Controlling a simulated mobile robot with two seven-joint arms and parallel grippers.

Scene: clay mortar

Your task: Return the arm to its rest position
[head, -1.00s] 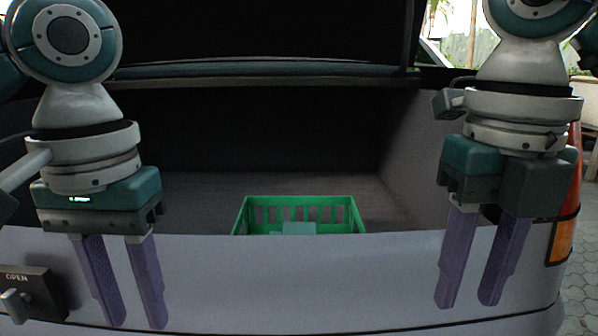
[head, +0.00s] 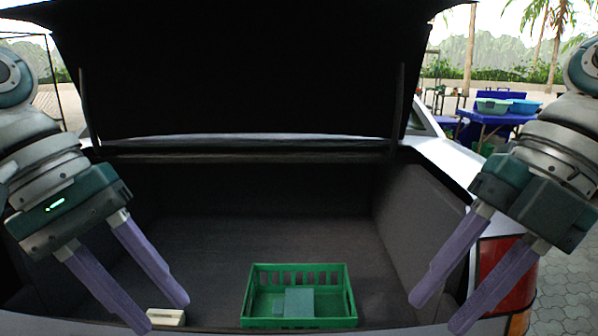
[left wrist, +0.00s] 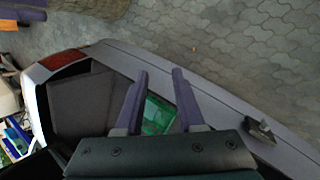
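My left gripper (head: 169,317) is at the left of the head view, tilted with its two purple fingers pointing down and inward. The fingers are apart and nothing is between them. It also shows open in the left wrist view (left wrist: 160,75). My right gripper (head: 434,317) is at the right of the head view, also tilted inward, with its fingers apart and empty. Both hang in front of the open car trunk (head: 250,215), on either side of a green crate (head: 347,293).
The crate, also in the left wrist view (left wrist: 154,126), holds a flat grey-green item (head: 300,301). A small pale block (head: 165,317) lies in the trunk's left side. The raised lid (head: 240,80) is above. A blue table (head: 500,117) with basins stands at the back right.

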